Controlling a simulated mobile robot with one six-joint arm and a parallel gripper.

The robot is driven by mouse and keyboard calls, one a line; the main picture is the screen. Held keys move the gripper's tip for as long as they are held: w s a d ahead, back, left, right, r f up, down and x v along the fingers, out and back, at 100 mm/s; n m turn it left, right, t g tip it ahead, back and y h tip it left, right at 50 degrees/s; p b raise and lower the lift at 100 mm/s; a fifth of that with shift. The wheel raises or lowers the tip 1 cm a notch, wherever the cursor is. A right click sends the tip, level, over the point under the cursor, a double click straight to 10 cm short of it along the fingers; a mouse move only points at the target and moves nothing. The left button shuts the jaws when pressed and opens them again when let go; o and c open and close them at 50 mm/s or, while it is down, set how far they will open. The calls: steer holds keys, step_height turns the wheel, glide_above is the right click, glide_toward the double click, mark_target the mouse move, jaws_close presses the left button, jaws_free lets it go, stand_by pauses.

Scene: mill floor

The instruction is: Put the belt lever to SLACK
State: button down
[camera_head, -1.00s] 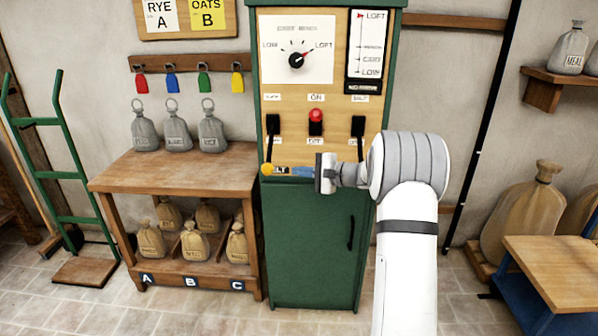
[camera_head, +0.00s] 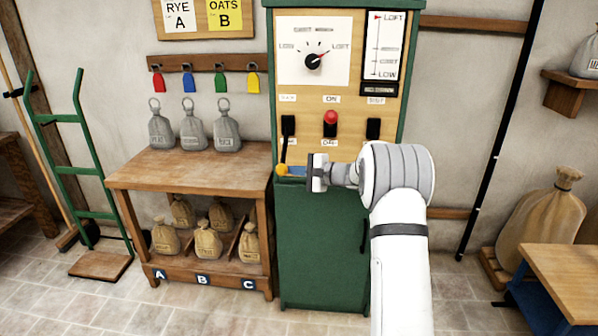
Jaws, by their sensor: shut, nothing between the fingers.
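The green cabinet (camera_head: 322,235) has a wooden panel with three levers. The left lever (camera_head: 285,150) hangs down from its black slot plate to a yellow knob (camera_head: 282,170). Its upper label (camera_head: 288,98) is too blurred to read surely, though it may say SLACK. The middle lever has a red knob (camera_head: 331,117) and stands up by ON. The right lever's plate (camera_head: 373,129) shows, but its lower end is hidden behind my arm. My gripper (camera_head: 295,171) is shut and empty, its tips close at the right of the yellow knob; I cannot tell whether they touch.
Above the levers are a dial (camera_head: 313,62) and a gauge (camera_head: 385,45). A wooden bench (camera_head: 190,165) with grey and tan sacks stands close on the left. A green hand truck (camera_head: 80,170) is farther left. A table (camera_head: 565,270) stands at right.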

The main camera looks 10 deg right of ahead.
step_height(320, 180, up, 8)
steer(key=s+a+m+g+p, duration=0.2)
steer(key=s+m+p, duration=0.1)
steer(key=p, duration=0.6)
steer(key=shift+r, duration=0.1)
steer(key=v, duration=0.7)
steer(key=shift+d+r+b, duration=0.2)
steer(key=shift+d+b, duration=0.05)
steer(key=shift+b, duration=0.15)
steer(key=shift+s, duration=0.15)
